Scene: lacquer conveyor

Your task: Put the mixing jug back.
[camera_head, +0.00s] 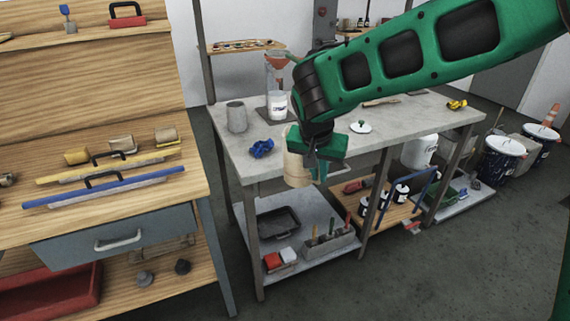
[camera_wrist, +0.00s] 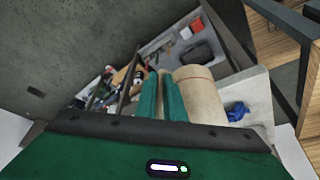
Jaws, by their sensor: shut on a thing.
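The mixing jug (camera_head: 295,165) is a beige, roughly cylindrical vessel. In the head view it hangs in front of the grey worktable's front edge, left of the fingers. My gripper (camera_head: 319,170) is shut on it from its right side. In the wrist view the jug (camera_wrist: 199,100) is just right of the green fingers (camera_wrist: 161,95). The part held between the fingers is hidden, and I cannot tell whether it is the handle or the wall.
The grey worktable (camera_head: 210,112) holds a grey pot (camera_head: 237,117), a white jar (camera_head: 278,106) below a funnel, a blue cloth (camera_head: 262,148) and a white lid (camera_head: 360,127). Its lower shelf (camera_head: 265,208) holds a dark tray (camera_head: 278,223). A wooden bench (camera_head: 110,222) stands left. Floor in front is clear.

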